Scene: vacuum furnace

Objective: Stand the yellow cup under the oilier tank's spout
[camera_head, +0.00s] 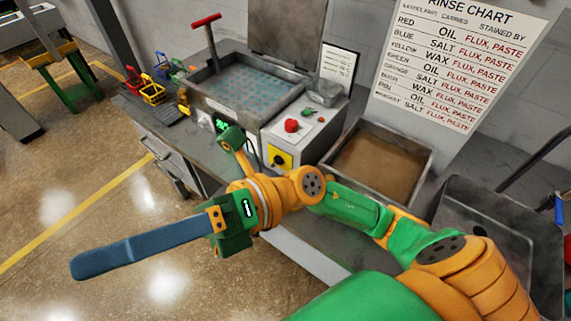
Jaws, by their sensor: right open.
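My right arm reaches in from the lower right, and its gripper (224,214) is out in front of the bench, over the floor. The gripper is open. A long blue-grey bar (135,248) extends left from it; I cannot tell whether it is a finger. No yellow cup can be made out. A small yellow thing (183,104) is by the left side of a tank (240,85) with bluish liquid, too small to name. I see no pair of tanks with spouts, so I cannot tell which is oilier. My left gripper is not in view.
Red, yellow (152,91), blue and green baskets stand at the bench's left end. A control box (300,130) with a red button, a brown-filled tray (378,160) and a dark sink (475,225) line the bench. A rinse chart (455,55) is behind.

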